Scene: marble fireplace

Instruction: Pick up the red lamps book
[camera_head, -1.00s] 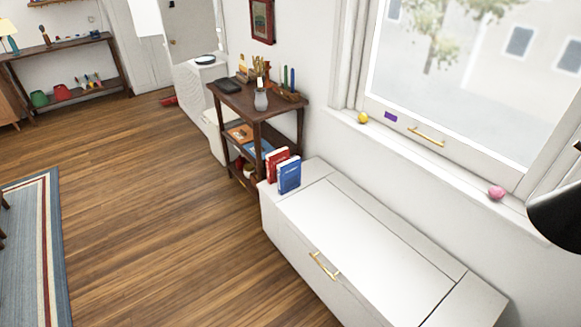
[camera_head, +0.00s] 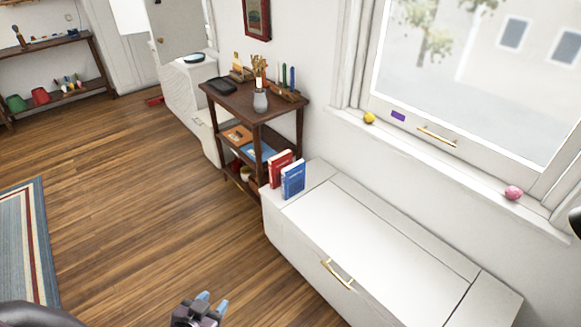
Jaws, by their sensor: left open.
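A red book (camera_head: 277,169) stands upright on the far end of the white window bench (camera_head: 345,232). A blue book (camera_head: 293,179) stands just in front of it and hides part of its cover. The title on the red book is too small to read. My left gripper (camera_head: 211,302) shows at the bottom of the head view, open and empty, over the wood floor. It is well short of the books and to the left of the bench. My right gripper is not in view.
A dark wooden shelf cart (camera_head: 237,98) with a grey vase (camera_head: 260,101) stands behind the books. The window sill holds a yellow ball (camera_head: 369,118) and a pink object (camera_head: 513,192). The bench has a gold handle (camera_head: 337,275). The floor left of the bench is clear.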

